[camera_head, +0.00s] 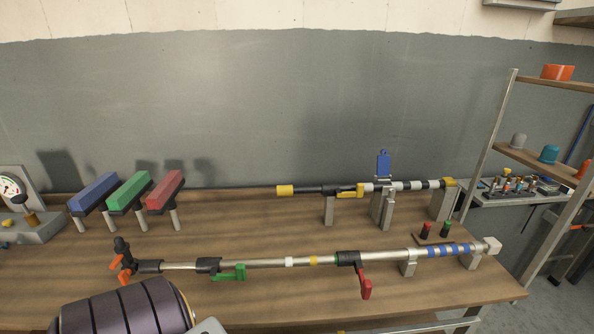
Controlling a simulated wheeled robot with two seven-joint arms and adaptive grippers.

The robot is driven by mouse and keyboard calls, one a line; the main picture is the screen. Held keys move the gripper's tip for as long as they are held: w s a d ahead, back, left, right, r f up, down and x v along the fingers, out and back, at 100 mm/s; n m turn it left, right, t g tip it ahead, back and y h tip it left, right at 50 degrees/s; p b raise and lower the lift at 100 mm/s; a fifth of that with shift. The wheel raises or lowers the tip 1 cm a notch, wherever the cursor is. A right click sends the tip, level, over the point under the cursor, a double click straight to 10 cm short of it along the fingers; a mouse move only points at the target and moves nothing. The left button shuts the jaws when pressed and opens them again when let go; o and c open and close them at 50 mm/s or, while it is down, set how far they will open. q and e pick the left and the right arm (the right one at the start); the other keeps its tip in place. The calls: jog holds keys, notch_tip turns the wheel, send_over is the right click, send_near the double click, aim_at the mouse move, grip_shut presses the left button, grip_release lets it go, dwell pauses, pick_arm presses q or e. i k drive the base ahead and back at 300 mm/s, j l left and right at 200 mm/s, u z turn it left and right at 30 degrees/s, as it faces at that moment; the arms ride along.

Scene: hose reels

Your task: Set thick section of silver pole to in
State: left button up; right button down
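A long silver pole (265,263) lies across the front of the bench. Its left end has a black fitting with orange handles (122,262). A black clamp with a green lever (232,273) sits left of the middle, and a black clamp with a hanging red lever (365,284) sits right of it. Between them are a white band and a yellow band. The right section (395,255) bears blue bands and rests on two grey supports (408,265). I cannot clearly tell which section is thicker. Neither of my grippers is in view.
Behind lies a shorter black-and-white pole (412,186) with yellow ends on grey stands, beside a blue tag (383,163). Blue, green and red blocks (130,191) stand on legs at left, near a gauge (11,188). Red and green buttons (436,230) sit between the poles. Shelves (545,160) stand at right.

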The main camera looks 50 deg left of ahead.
aim_at(210, 265)
jog(key=u, duration=2.6)
